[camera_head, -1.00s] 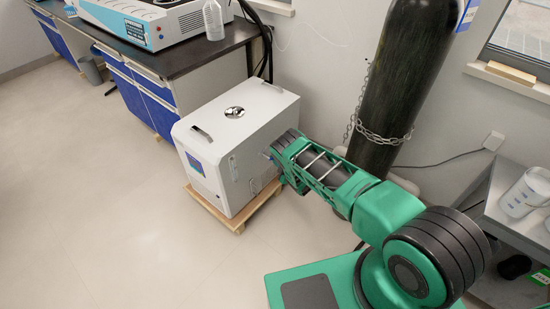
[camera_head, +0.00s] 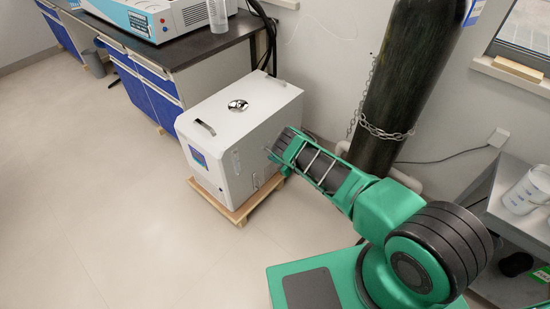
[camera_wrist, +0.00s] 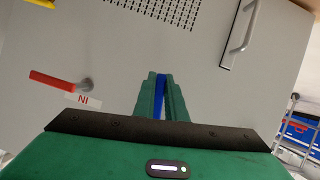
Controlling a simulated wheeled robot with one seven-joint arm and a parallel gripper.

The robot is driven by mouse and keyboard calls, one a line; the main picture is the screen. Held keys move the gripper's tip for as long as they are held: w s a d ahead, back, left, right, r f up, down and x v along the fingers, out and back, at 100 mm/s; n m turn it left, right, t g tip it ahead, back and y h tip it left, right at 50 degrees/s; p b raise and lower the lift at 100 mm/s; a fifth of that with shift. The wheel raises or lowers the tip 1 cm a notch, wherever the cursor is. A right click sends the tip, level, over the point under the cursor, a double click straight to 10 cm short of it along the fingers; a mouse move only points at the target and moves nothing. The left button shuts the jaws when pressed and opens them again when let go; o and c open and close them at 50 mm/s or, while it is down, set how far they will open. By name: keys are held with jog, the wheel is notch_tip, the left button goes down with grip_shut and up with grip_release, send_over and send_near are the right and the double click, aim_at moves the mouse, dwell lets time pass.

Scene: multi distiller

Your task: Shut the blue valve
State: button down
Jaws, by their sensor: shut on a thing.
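The blue valve's handle (camera_wrist: 160,90) shows as a narrow blue strip between the two green fingers of my gripper (camera_wrist: 160,76) in the wrist view. The fingers are closed against it from both sides. Most of the handle and its pivot are hidden by the fingers. In the head view my gripper (camera_head: 270,152) is at the right side of the white chiller box (camera_head: 240,119); the valve itself cannot be made out there.
In the wrist view a red valve handle (camera_wrist: 52,80) sits left of my gripper, near a label (camera_wrist: 83,100). A grab handle (camera_wrist: 240,35) is at upper right. A chained black cylinder (camera_head: 405,85) stands close behind my arm. The floor at left is clear.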

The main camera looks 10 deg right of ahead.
jog(key=shift+s+a+f+m+g+y, duration=0.15)
jog(key=shift+s+a+m+g+y, duration=0.15)
jog(key=shift+m, duration=0.4)
jog(key=c, duration=1.8)
grip_release()
jog(key=v, duration=1)
jog(key=shift+d, duration=0.2)
